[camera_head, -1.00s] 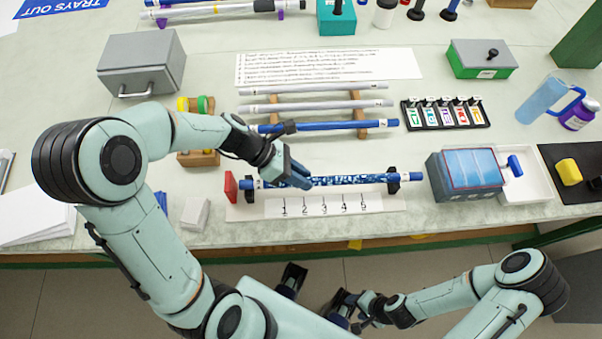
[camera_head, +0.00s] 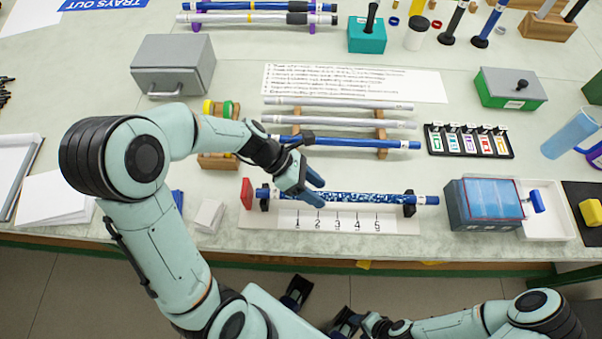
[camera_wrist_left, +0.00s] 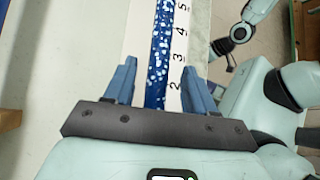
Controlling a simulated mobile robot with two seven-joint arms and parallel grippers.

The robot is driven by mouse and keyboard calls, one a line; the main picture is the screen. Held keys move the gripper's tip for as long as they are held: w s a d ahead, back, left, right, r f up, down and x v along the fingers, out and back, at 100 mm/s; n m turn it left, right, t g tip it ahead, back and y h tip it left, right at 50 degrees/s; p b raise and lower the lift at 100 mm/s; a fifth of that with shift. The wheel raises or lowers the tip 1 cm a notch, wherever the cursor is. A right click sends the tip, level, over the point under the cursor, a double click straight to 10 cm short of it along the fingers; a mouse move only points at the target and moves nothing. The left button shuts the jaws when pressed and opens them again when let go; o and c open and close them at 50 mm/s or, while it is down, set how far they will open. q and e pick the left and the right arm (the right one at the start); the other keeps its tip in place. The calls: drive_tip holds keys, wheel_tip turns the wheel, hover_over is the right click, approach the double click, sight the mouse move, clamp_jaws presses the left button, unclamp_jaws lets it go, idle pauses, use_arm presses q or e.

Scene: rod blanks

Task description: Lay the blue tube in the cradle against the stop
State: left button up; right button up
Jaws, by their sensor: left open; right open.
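A blue tube with a white-speckled middle (camera_head: 370,198) lies across the two black supports of the cradle (camera_head: 409,211), above a white strip numbered 1 to 5 (camera_head: 338,219). The red stop (camera_head: 246,193) stands at its left end; I cannot tell whether they touch. My left gripper (camera_head: 314,191) is open, its blue fingers near the tube's left half. In the left wrist view the speckled tube (camera_wrist_left: 161,60) runs between the spread fingers (camera_wrist_left: 160,85). My right gripper (camera_head: 345,322) is open and empty, low in front of the table.
A plain blue tube (camera_head: 360,143) and two pale tubes (camera_head: 345,122) lie on a wooden rack behind. A blue-topped box (camera_head: 484,203) and white tray (camera_head: 545,222) stand right of the cradle. A grey box (camera_head: 172,66) is at the back left.

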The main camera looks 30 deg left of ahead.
use_arm(q)
drive_tip(key=p+v, duration=0.2)
drive_tip(key=v, duration=1)
drive_tip(key=shift+r, duration=0.2)
drive_tip(key=shift+a, duration=0.1)
